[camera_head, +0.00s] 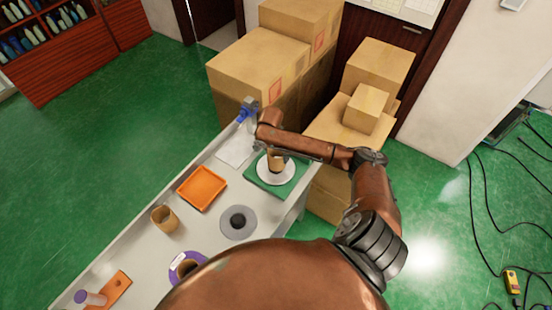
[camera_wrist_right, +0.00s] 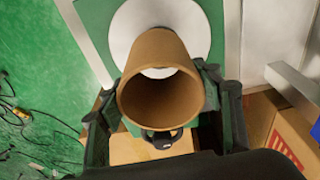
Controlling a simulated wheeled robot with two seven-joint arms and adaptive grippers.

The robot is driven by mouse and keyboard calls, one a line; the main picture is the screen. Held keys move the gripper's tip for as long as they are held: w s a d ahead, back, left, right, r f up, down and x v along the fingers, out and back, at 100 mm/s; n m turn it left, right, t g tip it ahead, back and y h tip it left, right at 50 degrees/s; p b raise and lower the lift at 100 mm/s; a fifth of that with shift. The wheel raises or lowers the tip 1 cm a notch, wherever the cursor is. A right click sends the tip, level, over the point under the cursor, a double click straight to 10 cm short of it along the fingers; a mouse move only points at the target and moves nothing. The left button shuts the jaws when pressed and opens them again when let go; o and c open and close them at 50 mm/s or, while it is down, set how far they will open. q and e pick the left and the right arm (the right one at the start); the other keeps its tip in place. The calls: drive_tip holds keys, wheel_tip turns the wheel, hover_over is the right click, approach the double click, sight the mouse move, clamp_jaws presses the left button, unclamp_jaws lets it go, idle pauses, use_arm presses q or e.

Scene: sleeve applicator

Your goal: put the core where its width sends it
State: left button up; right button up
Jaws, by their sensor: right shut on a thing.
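A brown cardboard core (camera_head: 276,162) is in my right gripper (camera_head: 272,153), over a white round disc (camera_head: 276,177) on a green mat (camera_head: 256,182) at the table's far right. In the right wrist view, the core (camera_wrist_right: 160,98) is an open tube between my two fingers (camera_wrist_right: 160,104), with the white disc (camera_wrist_right: 140,25) behind it. Its far end overlaps the disc; I cannot tell whether it touches it. A second brown tube (camera_head: 165,219) stands on the table at the left. My left gripper is not in view.
The white table (camera_head: 135,256) also holds an orange tray (camera_head: 201,187), a grey disc with a dark hub (camera_head: 238,222), a purple-edged roll (camera_head: 186,268), an orange block (camera_head: 112,290) and a white sheet (camera_head: 235,148). Cardboard boxes (camera_head: 250,65) stand beyond the table.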

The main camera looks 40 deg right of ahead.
drive_tip(key=shift+w+f, duration=0.3)
drive_tip(key=shift+f, duration=1.55)
drive_tip(key=o, duration=1.3)
drive_tip(key=shift+f, duration=0.15)
drive_tip(key=shift+d+r, duration=0.1)
drive_tip(key=shift+r, duration=0.1)
wheel_tip(320, 180, up, 12)
drive_tip(key=a, duration=0.1)
drive_tip(key=shift+s+a, duration=0.3)
drive_tip(key=shift+a, duration=0.1)
drive_tip(key=shift+f, duration=0.1)
